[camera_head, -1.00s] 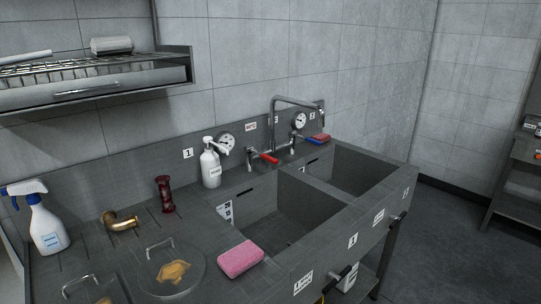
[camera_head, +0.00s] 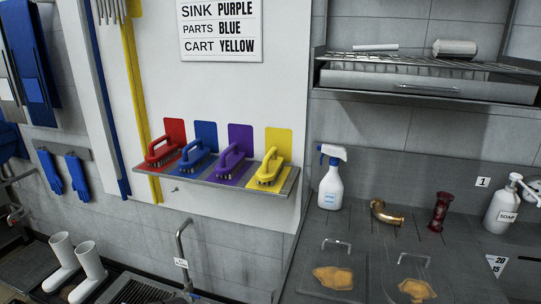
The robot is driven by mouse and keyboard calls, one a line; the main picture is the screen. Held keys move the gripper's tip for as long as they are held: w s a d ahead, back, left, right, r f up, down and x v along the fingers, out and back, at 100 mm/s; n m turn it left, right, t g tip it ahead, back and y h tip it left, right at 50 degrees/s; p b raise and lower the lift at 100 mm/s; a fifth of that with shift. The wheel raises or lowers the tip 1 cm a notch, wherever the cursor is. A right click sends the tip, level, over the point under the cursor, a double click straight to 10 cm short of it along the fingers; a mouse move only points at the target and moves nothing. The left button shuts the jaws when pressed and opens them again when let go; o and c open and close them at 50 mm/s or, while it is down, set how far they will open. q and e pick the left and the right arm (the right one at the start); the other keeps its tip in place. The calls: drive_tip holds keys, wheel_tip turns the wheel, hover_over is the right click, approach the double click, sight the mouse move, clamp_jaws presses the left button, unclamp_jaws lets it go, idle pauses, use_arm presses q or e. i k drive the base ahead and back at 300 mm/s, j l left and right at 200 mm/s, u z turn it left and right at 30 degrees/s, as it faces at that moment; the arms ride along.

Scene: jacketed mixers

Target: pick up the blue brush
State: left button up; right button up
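The blue brush (camera_head: 195,155) stands on a small grey wall shelf (camera_head: 222,182), with its handle up and bristles down. It sits between a red brush (camera_head: 162,150) on its left and a purple brush (camera_head: 231,160) on its right. A blue panel (camera_head: 206,134) is on the wall behind it. Neither of my grippers shows in the view.
A yellow brush (camera_head: 270,168) stands at the shelf's right end. A sign (camera_head: 220,30) hangs above. A spray bottle (camera_head: 331,180), brass elbow pipe (camera_head: 385,212) and soap bottle (camera_head: 502,212) stand on the counter at right. White boots (camera_head: 88,268) and a tap (camera_head: 183,245) are below left.

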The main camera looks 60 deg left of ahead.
sight(192, 161)
drive_tip(key=u, duration=1.85)
drive_tip(key=i+j, duration=0.1)
drive_tip(key=j, duration=0.15)
drive_tip(key=i+j, duration=0.1)
drive_tip(key=j, duration=0.2)
